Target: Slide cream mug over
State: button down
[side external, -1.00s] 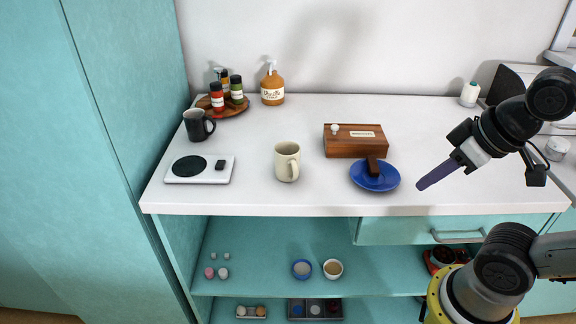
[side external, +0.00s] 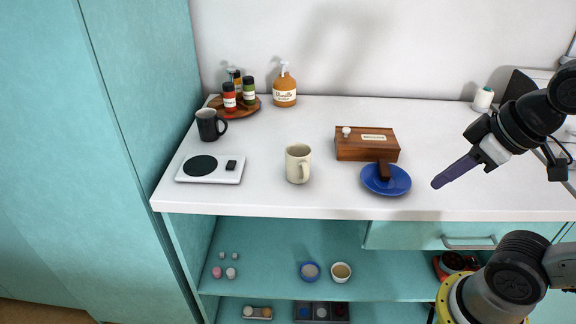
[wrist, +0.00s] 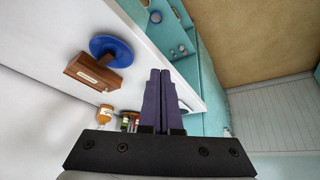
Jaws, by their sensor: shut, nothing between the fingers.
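The cream mug (side external: 297,165) stands upright on the white counter, right of the white scale, with its handle toward the front right. My gripper (side external: 436,185) is at the right, above the counter's front part, with its purple fingers pointing left and down. The fingers are together and empty. The blue plate with a dark brown block on it lies between my gripper and the mug. In the wrist view the shut fingers (wrist: 160,75) show in the middle; I cannot make out the mug there.
The blue plate (side external: 399,187) also shows in the wrist view (wrist: 123,53). A wooden box (side external: 352,151) stands behind it. A white scale (side external: 228,177), a black mug (side external: 208,126) and a tray of bottles (side external: 215,103) stand at left. The counter is clear between mug and plate.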

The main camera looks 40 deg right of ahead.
jog(key=w+r+n, duration=0.3)
jog(key=w+r, duration=0.6)
jog(key=r, duration=0.1)
jog(key=n+g, duration=0.4)
send_over(300, 168)
jog(key=w+a, duration=0.2)
jog(key=w, duration=0.2)
notch_tip(300, 168, down, 5)
jog(key=shift+g, duration=0.8)
jog(key=w+f, duration=0.1)
jog(key=f, duration=0.5)
jog(key=w+a+f, duration=0.1)
jog(key=w+f, duration=0.1)
jog(key=f, duration=0.5)
jog(key=w+a+f, duration=0.1)
jog(key=f, duration=0.6)
jog(key=shift+w+a+f, duration=0.15)
jog(key=shift+a, duration=0.05)
jog(key=shift+s+d+f, duration=0.2)
jog(key=shift+d, duration=0.05)
jog(key=shift+s+d, duration=1.05)
jog(key=shift+s, duration=0.25)
